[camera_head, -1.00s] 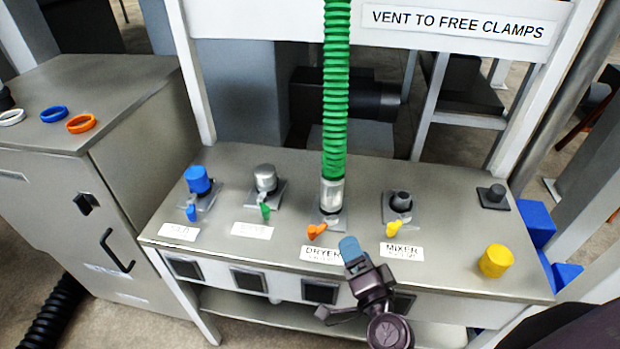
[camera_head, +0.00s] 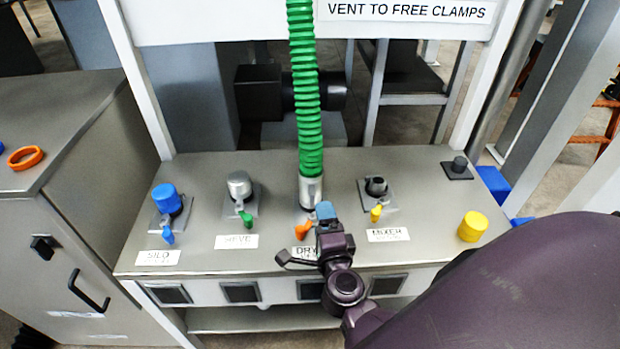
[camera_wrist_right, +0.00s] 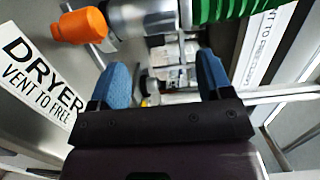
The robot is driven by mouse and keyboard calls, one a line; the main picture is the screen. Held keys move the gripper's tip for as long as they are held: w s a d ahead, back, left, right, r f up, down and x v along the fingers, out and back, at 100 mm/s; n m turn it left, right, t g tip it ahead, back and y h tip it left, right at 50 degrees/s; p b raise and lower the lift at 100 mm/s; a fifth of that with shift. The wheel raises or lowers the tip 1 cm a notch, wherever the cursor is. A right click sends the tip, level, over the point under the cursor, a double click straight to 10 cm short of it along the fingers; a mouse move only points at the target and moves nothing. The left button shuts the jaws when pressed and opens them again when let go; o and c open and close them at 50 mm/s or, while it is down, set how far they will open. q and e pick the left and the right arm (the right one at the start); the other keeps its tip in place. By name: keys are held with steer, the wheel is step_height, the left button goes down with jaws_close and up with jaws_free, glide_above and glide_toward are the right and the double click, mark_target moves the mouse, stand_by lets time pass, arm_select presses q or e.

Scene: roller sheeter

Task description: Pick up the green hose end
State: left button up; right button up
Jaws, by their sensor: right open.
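The green hose (camera_head: 305,85) hangs down to the bench, and its silver end (camera_head: 310,189) stands upright on the DRYER port. An orange lever (camera_head: 303,228) sits at that port. My right gripper (camera_head: 325,211) is just in front of the hose end, with blue fingertips, and hides part of the DRYER label. In the right wrist view the blue fingers (camera_wrist_right: 165,85) are apart with nothing between them. The silver hose end (camera_wrist_right: 145,18) and green hose (camera_wrist_right: 222,8) lie just beyond the fingertips. My left gripper is not in view.
To the left stand the blue-capped SILO port (camera_head: 167,198) and the silver-capped SIEVE port (camera_head: 239,185). The MIXER port (camera_head: 376,186) is to the right, with a yellow cap (camera_head: 473,226) beyond it. A grey cabinet (camera_head: 60,130) stands left of the bench.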

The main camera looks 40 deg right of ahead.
mark_target(311, 183)
steer(key=shift+x, duration=1.2)
steer(key=shift+a+x, duration=0.15)
steer(key=shift+x, duration=1)
steer(key=shift+a+x, duration=0.15)
steer(key=shift+x, duration=1)
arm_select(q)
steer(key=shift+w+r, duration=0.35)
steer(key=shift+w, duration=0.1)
arm_select(e)
steer(key=shift+w+r, duration=0.1)
steer(key=shift+r, duration=0.05)
steer(key=c, duration=1.3)
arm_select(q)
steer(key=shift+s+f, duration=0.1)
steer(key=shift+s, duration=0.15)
arm_select(e)
steer(key=shift+r, duration=0.1)
steer(key=shift+c, duration=0.2)
